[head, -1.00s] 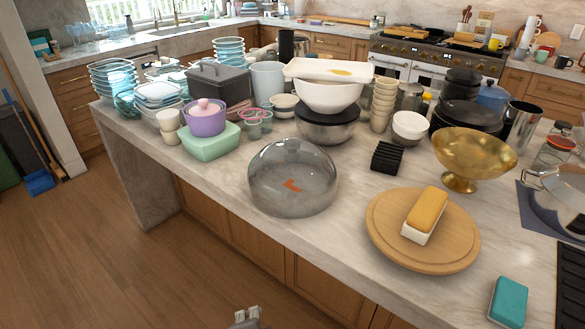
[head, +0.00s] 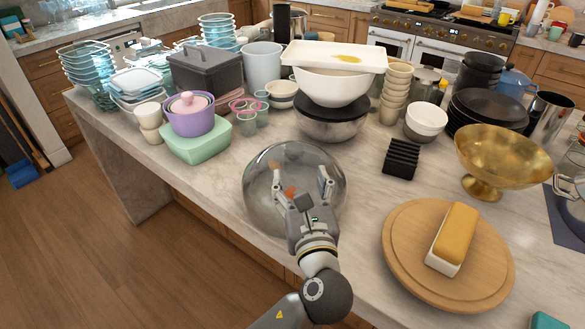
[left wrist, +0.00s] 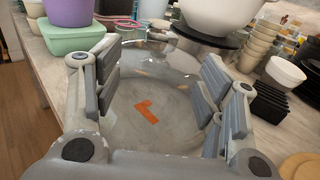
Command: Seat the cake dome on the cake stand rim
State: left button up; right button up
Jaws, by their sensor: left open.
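The clear glass cake dome (head: 298,158) sits on the countertop near its front edge. A small orange-red mark or piece (left wrist: 147,112) shows through the glass. My left gripper (head: 301,182) is open and empty, its fingers spread over the near side of the dome. In the left wrist view the dome (left wrist: 150,72) lies between and beyond the two fingers; I cannot tell whether they touch it. A round wooden stand or board (head: 405,250) lies to the right, bearing a yellow-topped white dish (head: 455,238). I cannot tell if it is raised. My right gripper is out of view.
A gold footed bowl (head: 500,160) stands behind the wooden round. A black rack (head: 401,159) is right of the dome. A steel bowl stack (head: 330,125) stands behind it, and a mint box (head: 200,146) to its left. Bare counter lies between dome and wooden round.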

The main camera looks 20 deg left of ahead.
aim_at(296, 154)
pick_arm(q)
jog(key=x, duration=0.3)
jog(key=shift+r, duration=0.1)
jog(key=shift+w+a, duration=0.15)
jog(key=shift+w, duration=0.25)
jog(key=x, duration=0.1)
jog(key=p+x, duration=0.1)
jog(key=x, duration=0.2)
jog(key=shift+w+r+p, duration=0.15)
jog(key=shift+r+p, duration=0.15)
jog(key=shift+w+a+f, duration=0.1)
jog(key=shift+w+a, duration=0.05)
jog(key=shift+w, duration=0.15)
jog(key=shift+s, duration=0.1)
jog(key=shift+c, duration=0.6)
jog(key=c, duration=0.5)
grip_shut()
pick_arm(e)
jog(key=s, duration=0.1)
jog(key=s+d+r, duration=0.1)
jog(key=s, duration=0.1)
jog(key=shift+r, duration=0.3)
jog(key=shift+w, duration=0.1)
